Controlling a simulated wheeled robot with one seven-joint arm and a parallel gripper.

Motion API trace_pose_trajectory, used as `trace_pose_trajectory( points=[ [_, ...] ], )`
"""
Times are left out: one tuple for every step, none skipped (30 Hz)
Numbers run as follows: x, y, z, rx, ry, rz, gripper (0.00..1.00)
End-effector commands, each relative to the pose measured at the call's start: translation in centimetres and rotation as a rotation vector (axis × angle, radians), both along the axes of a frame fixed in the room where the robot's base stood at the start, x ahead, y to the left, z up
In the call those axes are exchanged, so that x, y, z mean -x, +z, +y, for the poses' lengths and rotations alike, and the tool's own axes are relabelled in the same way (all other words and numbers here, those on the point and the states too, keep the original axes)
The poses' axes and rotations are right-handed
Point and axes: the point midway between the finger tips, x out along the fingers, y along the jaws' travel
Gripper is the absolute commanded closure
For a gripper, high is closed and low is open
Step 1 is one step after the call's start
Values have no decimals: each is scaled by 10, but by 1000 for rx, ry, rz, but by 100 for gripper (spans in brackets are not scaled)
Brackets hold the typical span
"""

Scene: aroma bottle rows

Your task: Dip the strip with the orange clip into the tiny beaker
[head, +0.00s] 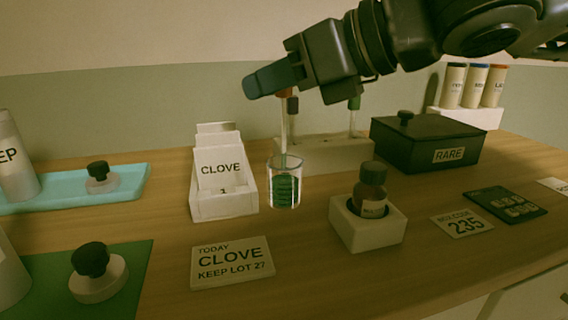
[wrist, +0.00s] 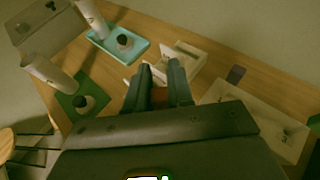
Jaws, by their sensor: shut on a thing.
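My gripper (head: 256,84) reaches in from the upper right, above the small glass beaker (head: 285,186). It is shut on the orange clip (head: 286,92), which also shows between the fingers in the wrist view (wrist: 158,97). A thin pale strip (head: 284,142) hangs below the clip, and its lower end overlaps the beaker's mouth. I cannot tell how deep it reaches. The beaker stands upright on the table with green showing in it. A dark brown clip (head: 293,105) shows just behind the held strip, and a green clip (head: 354,103) stands at the white rack (head: 345,153).
The white CLOVE card holder (head: 224,207) stands close left of the beaker. A brown bottle (head: 371,190) in a white block (head: 368,235) stands right. A black RARE box (head: 425,143) is behind right. A CLOVE sign (head: 232,263) lies in front.

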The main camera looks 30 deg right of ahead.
Motion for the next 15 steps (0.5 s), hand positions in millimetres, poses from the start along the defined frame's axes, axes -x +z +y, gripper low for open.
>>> trace_pose_trajectory(
  points=[
    [0, 7, 0, 0, 0, 0, 100],
    [0, 9, 0, 0, 0, 0, 100],
    [0, 11, 0, 0, 0, 0, 100],
    [0, 13, 0, 0, 0, 0, 100],
    [0, 15, 0, 0, 0, 0, 100],
    [0, 18, 0, 1, 0, 0, 100],
    [0, 19, 0, 1, 0, 0, 100],
    [0, 21, 0, 1, 0, 0, 100],
    [0, 24, 0, 1, 0, 0, 100],
    [0, 26, 0, 1, 0, 0, 100],
    [0, 28, 0, 1, 0, 0, 100],
    [0, 30, 0, 1, 0, 0, 100],
    [0, 32, 0, 1, 0, 0, 100],
    [0, 34, 0, 1, -1, -1, 100],
    [0, 36, 0, 1, -1, -1, 100]
  ],
)
